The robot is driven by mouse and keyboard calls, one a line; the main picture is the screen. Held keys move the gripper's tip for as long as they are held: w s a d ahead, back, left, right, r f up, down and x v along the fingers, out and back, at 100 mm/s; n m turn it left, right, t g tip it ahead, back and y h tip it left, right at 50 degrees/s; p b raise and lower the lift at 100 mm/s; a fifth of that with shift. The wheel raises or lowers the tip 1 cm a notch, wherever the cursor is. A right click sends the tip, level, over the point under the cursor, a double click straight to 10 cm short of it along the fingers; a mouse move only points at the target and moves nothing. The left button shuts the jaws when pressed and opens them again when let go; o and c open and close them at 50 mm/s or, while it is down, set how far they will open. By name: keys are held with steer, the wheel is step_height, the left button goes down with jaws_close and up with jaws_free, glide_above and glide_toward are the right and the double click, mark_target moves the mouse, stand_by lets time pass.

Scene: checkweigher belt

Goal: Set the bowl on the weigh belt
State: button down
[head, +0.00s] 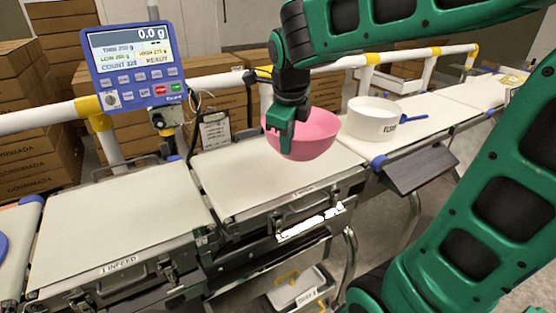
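The pink bowl (315,137) is upright over the far right part of the middle belt, the weigh belt (245,180). My gripper (281,143) points down at the bowl's left rim and looks shut on it, with one finger in front of the wall. The far finger is hidden. I cannot tell from this view whether the bowl's base touches the belt or hangs a little above it. The indicator (138,65) on its post at the left shows 0.0 g.
The infeed belt (120,225) at the left is bare. On the right belt stand a white tub (372,118) and a blue-handled tool (412,119). A white and yellow rail (345,63) runs behind. Cartons (35,125) are stacked beyond it.

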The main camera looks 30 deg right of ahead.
steer(key=shift+w+a, duration=0.1)
steer(key=shift+a, duration=0.05)
steer(key=w+d+f, duration=0.1)
steer(key=w+f, duration=0.1)
steer(key=w, duration=0.1)
steer(key=w+d+f, duration=0.2)
steer(key=w, duration=0.1)
steer(key=w+d+f, duration=0.1)
steer(key=w+f, duration=0.2)
steer(key=w, duration=0.1)
steer(key=shift+d, duration=0.4)
steer(key=shift+w+f, duration=0.15)
steer(key=shift+f, duration=1.85)
steer(key=c, duration=2)
jaws_free()
steer(key=shift+f, duration=0.15)
